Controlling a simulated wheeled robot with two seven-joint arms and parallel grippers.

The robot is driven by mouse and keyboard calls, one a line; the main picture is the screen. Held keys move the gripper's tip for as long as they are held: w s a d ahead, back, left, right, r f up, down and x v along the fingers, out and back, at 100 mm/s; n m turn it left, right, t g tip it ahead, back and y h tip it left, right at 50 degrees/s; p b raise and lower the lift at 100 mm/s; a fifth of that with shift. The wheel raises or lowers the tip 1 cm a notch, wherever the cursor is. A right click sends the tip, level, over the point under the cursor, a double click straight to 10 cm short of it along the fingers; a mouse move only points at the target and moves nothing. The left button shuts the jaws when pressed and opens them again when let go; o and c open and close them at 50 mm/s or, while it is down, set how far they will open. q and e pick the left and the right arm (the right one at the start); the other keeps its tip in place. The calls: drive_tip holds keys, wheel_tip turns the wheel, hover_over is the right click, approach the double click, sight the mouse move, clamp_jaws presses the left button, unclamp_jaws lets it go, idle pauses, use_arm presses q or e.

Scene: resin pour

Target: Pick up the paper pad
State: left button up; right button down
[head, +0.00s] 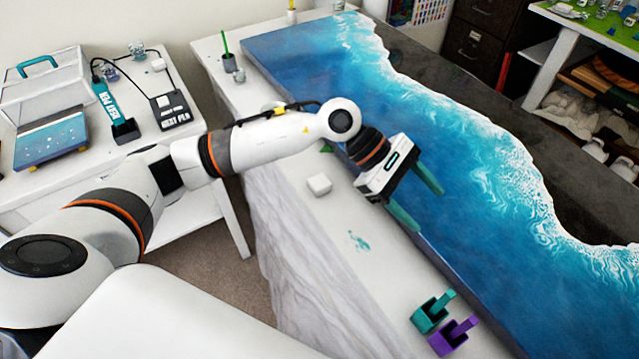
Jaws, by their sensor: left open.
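A small white block (319,184), which looks like the paper pad, lies on the white-covered table (345,270), in the strip left of the blue resin slab. My left gripper (428,208) is to the right of the pad, over the near edge of the slab. Its two teal fingers are spread apart with nothing between them. It is clear of the pad, and the pad shows in full below my left arm. My right gripper is not in view.
The long blue and white resin slab (480,185) fills the right side. A teal holder (430,314) and a purple holder (452,336) stand at the near end of the strip. A side table (190,200) with a case and devices is at left.

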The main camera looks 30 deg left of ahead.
use_arm(q)
drive_tip(key=w+a+f+m+y, duration=0.1)
drive_tip(key=w+a+y, duration=0.15)
drive_tip(key=a, duration=0.25)
drive_tip(key=w+a+f+m+y, duration=0.1)
drive_tip(key=a+f+y, duration=0.15)
drive_tip(key=a, duration=0.25)
drive_tip(key=r+y, duration=0.2)
drive_tip(key=y, duration=0.4)
hover_over(319, 182)
drive_tip(key=shift+m, duration=0.4)
wheel_tip(319, 182, down, 6)
drive_tip(key=p, duration=0.2)
drive_tip(key=shift+f+p, duration=0.1)
drive_tip(key=shift+p, duration=0.2)
wheel_tip(319, 182, down, 5)
drive_tip(key=p, duration=0.2)
drive_tip(key=shift+w+p, duration=0.1)
drive_tip(key=shift+p, duration=0.2)
drive_tip(key=shift+f, duration=0.2)
drive_tip(key=c, duration=1)
